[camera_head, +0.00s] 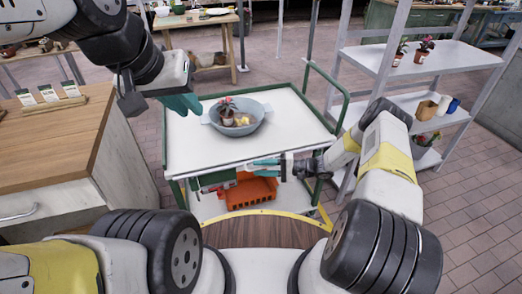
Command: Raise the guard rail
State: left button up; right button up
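A cart with a white top (190,145) and a green frame stands in front of me. A green rail (325,80) stands up along its right side. My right gripper (262,168), with teal fingers, is at the cart's near edge, pointing left. Whether it touches or grips the edge is unclear. My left gripper (184,103) hangs above the cart's far left part, apart from the top. Its fingers overlap in view, so its opening is hidden.
A grey-blue bowl (212,115) with a small potted plant and yellow items sits on the cart. An orange crate (248,192) is on the lower shelf. A wooden-topped cabinet (50,150) stands close left; a grey shelf rack (450,57) stands right. Brick floor is open at lower right.

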grip_shut()
jog(key=shift+d, duration=0.1)
dwell(1.2)
jog(key=shift+r, duration=0.1)
